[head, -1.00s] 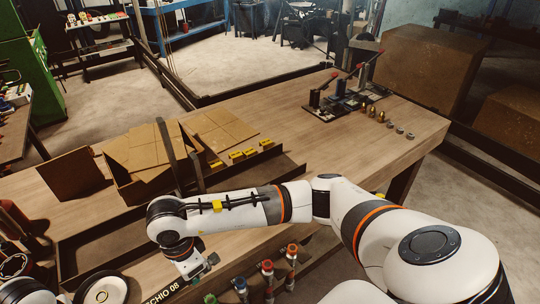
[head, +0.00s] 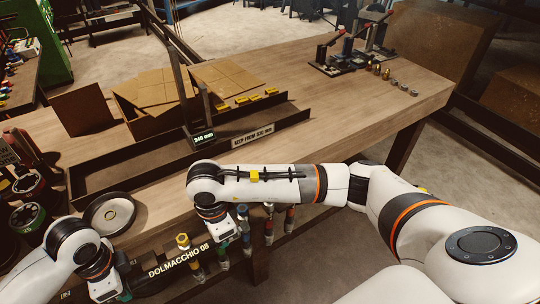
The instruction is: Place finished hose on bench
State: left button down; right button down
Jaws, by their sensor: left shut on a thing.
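My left gripper (head: 108,292) is at the lower left, low in front of the bench's near edge. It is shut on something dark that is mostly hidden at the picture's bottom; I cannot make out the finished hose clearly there. My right gripper (head: 220,238) points down near the bench's front edge, its fingertips too hidden to read. The wooden bench (head: 330,125) crosses the view. On it lies a long dark trough (head: 130,165) with a display reading 340 mm (head: 203,137) and a sign (head: 252,136) about 330 mm.
Lever tools (head: 340,62) with red handles stand at the back right, with small metal fittings (head: 386,72) beside them. Cardboard pieces (head: 150,90) and yellow blocks (head: 255,96) lie behind the trough.

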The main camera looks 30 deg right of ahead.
aim_at(269, 154)
jog(key=k+l, duration=0.1)
jog(key=l, duration=1)
jog(key=k+l, duration=0.15)
jog(key=l, duration=0.35)
jog(key=i+l, duration=0.15)
jog(key=i, duration=0.7)
